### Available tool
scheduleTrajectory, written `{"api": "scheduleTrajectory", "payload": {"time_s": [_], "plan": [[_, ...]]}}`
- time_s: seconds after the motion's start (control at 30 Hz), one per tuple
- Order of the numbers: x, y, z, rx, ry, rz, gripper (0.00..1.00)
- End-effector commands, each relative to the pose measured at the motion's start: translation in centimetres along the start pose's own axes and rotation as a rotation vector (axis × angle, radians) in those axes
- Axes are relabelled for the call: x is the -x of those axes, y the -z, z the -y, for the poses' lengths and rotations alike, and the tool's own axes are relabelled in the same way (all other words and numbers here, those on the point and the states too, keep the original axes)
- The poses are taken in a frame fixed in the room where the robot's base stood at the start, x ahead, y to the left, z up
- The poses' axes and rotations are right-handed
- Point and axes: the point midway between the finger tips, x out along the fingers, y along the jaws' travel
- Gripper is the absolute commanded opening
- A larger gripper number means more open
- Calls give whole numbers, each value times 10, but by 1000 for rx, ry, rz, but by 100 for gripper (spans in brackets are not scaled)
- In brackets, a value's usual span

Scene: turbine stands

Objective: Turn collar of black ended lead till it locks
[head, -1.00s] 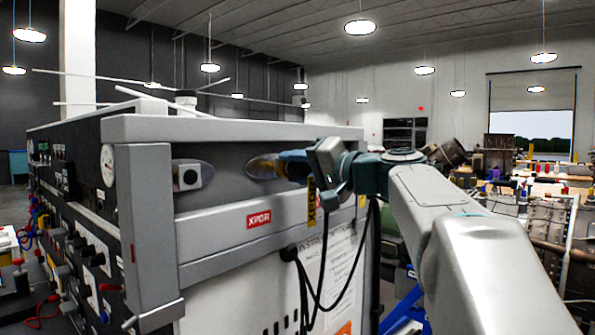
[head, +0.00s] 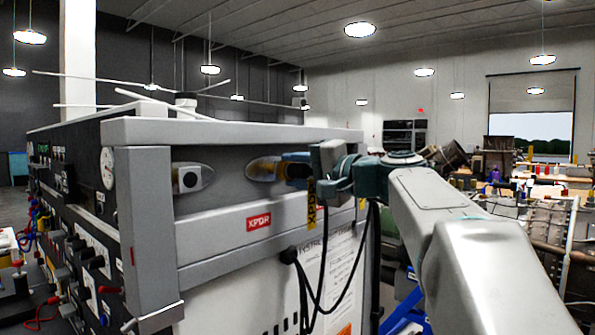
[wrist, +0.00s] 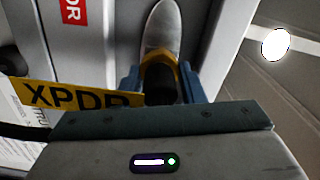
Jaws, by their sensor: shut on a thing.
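The black-ended lead's collar shows as a dull yellow ring (head: 264,169) at an oval metal fitting on the stand's side. It also shows in the wrist view (wrist: 160,66), with a dark body behind it between blue fingers. My gripper (head: 292,168) is shut on the lead's end at the fitting; in the wrist view, my gripper (wrist: 160,85) has one finger on each side of it. A yellow XPDR tag (wrist: 80,94) hangs beside the gripper. Whether the collar is locked cannot be seen.
The grey stand (head: 240,134) has a second oval fitting with a square plug (head: 188,178) to the left. A red XPDR label (head: 258,221) is below. Black cables (head: 318,285) hang under my gripper, in front of a white instruction sheet (head: 345,255).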

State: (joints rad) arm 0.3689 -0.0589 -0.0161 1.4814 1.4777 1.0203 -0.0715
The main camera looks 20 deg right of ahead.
Motion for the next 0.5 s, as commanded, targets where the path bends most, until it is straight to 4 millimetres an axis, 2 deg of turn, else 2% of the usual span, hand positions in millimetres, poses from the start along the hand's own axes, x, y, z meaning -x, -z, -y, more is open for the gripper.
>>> {"api": "scheduleTrajectory", "payload": {"time_s": [0.03,0.07,0.1,0.13,0.5], "plan": [[0,0,1,-1,2,-1,13],[0,0,1,-1,2,-1,42],[0,0,1,-1,2,-1,53],[0,0,1,0,2,-1,59],[6,0,0,1,0,-2,59]]}}
